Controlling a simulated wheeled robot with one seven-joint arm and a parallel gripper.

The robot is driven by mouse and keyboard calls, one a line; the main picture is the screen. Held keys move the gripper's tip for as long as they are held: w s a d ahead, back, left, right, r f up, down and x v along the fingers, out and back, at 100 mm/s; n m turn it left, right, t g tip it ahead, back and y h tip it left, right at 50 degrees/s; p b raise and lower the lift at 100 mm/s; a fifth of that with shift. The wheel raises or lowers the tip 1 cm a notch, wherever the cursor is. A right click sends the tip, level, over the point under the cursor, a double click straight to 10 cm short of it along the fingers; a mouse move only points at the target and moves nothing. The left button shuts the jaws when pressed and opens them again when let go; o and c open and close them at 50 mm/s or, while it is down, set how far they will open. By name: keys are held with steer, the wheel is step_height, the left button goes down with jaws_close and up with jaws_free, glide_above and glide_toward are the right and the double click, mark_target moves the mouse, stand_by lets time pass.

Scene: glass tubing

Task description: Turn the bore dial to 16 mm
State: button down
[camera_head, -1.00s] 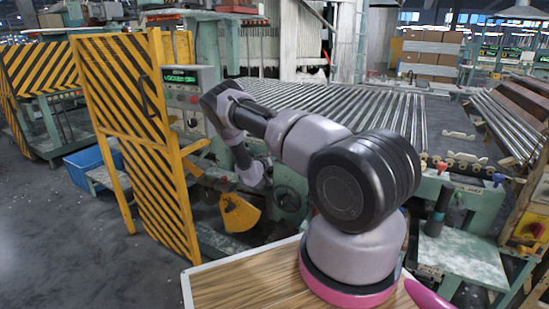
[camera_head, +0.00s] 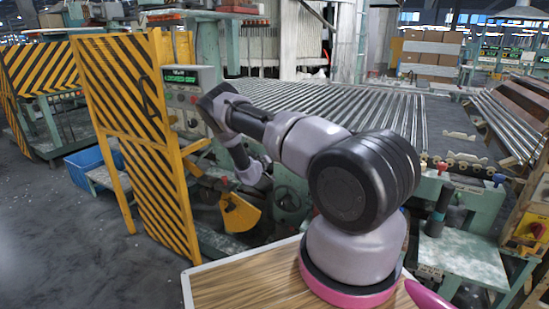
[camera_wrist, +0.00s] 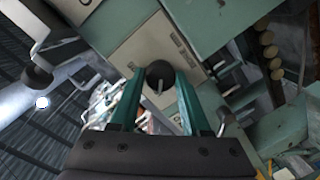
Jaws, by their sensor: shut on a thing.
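The dark round dial (camera_wrist: 160,75) with a pale pointer line sits on a light panel (camera_wrist: 150,48) in the wrist view. My gripper (camera_wrist: 158,80) has its two teal fingers on either side of the dial and is shut on it. The scale marks around the dial are too small to read.
A yellow-and-black striped guard (camera_head: 145,130) stands left of my arm. A yellow quadrant-shaped part (camera_head: 240,212) is below the wrist. A bed of glass tubes (camera_head: 370,108) lies behind. A blue crate (camera_head: 90,163) is on the left.

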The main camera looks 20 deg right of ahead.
steer(key=shift+c, duration=1.8)
jaws_free()
steer(key=shift+s+a, duration=0.1)
steer(key=shift+a, duration=0.05)
steer(key=f+v, duration=0.1)
steer(key=v, duration=0.9)
steer(key=shift+s+a+r, duration=0.15)
steer(key=shift+a+r, duration=0.1)
steer(key=shift+r, duration=0.2)
